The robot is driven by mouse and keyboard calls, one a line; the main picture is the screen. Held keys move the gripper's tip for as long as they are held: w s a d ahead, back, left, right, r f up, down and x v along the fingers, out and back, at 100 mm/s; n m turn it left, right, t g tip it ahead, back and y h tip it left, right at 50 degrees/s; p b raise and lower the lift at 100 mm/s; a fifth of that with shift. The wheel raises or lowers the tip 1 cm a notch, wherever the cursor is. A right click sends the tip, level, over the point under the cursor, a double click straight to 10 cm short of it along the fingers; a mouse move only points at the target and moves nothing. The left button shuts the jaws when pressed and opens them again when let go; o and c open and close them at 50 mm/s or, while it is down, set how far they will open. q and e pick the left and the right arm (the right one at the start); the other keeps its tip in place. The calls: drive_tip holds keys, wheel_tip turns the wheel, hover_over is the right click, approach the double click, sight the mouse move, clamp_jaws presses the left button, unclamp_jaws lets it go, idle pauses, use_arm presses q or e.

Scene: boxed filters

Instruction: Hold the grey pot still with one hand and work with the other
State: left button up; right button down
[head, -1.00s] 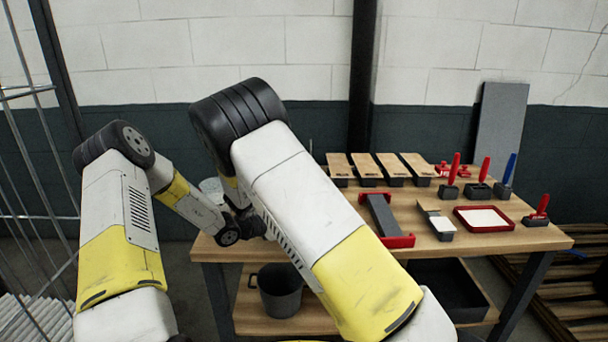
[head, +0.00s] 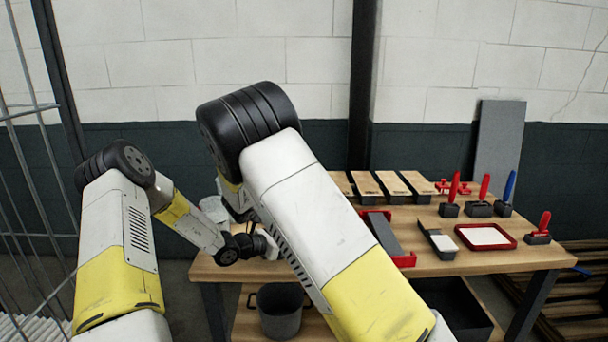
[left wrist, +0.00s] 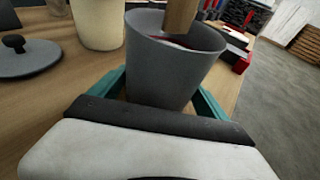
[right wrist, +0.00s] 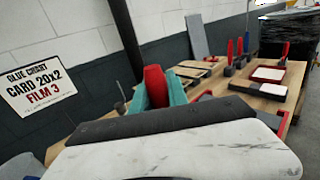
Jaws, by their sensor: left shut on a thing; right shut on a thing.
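The grey pot (left wrist: 170,70) stands upright on the wooden table in the left wrist view. My left gripper (left wrist: 162,98) is shut on it, with one teal finger on each side. A wooden piece (left wrist: 180,18) reaches into the pot's mouth from above, and something red shows inside the rim. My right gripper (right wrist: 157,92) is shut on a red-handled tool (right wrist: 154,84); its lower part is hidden. I cannot tell whether the wooden piece belongs to this tool. In the head view my right arm hides the pot and the right gripper.
A cream container (left wrist: 98,22) and a grey lid with a black knob (left wrist: 28,57) are near the pot. Red- and blue-handled tools (head: 484,190), a red tray (head: 485,236) and several wood-topped blocks (head: 393,183) stand on the right. A dark bucket (head: 280,312) is on the lower shelf.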

idle(0.4)
wheel_tip(320, 180, up, 6)
idle(0.6)
use_arm(q)
drive_tip(key=o, duration=0.8)
